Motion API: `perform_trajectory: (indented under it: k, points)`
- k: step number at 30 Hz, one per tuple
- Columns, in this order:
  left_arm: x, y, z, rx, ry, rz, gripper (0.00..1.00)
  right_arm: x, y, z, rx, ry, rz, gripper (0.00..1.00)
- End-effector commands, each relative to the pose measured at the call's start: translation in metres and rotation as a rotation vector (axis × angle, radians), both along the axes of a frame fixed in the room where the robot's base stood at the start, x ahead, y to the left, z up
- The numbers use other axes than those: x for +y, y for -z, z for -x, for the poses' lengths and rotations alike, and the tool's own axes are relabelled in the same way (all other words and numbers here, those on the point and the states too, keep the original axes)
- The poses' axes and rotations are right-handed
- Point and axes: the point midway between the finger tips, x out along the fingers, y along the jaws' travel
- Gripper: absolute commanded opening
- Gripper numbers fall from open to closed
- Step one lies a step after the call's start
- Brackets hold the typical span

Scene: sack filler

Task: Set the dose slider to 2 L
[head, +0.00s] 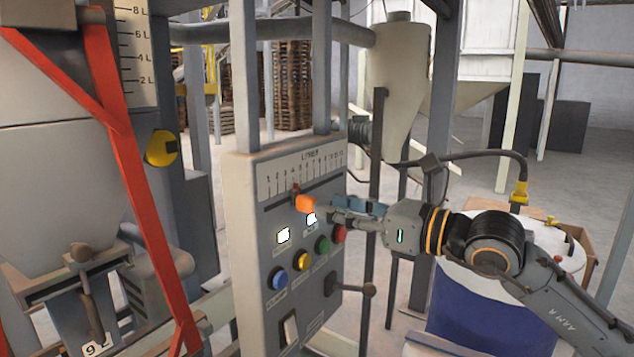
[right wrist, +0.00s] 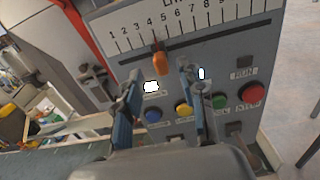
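The dose slider (head: 305,203) is an orange knob on a dark slot in the grey control panel (head: 250,240). In the right wrist view the slider (right wrist: 160,63) stands at about the 4 mark of the LITER scale (right wrist: 185,25). My right gripper (head: 340,212) comes from the right, close to the panel face. In the right wrist view its two blue fingers (right wrist: 160,85) are apart, with the knob showing between and just beyond the tips. Contact with the knob is not visible. My left gripper is not in view.
Below the slot are two lit white windows and blue (head: 278,279), yellow, green and red (head: 338,233) buttons. A lever (head: 350,288) sticks out lower on the panel. A red frame (head: 120,130) stands left, a blue and white drum (head: 490,290) right.

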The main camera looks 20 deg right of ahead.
Motion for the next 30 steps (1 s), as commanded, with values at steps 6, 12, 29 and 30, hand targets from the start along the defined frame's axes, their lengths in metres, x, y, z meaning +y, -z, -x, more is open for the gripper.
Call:
perform_trajectory:
  k: [6, 12, 29, 30]
  points:
    - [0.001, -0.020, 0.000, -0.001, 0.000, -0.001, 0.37, 0.021, -0.003, -0.026, 0.002, -0.001, -0.002, 0.40]
    - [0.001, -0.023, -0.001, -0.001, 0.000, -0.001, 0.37, 0.027, 0.000, -0.035, 0.000, 0.000, 0.000, 0.40]
    - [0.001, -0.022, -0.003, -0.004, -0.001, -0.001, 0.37, 0.027, 0.001, -0.035, 0.001, 0.001, 0.001, 0.00]
    - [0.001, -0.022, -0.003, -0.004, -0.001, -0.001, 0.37, 0.027, 0.001, -0.035, 0.001, 0.001, 0.001, 0.00]
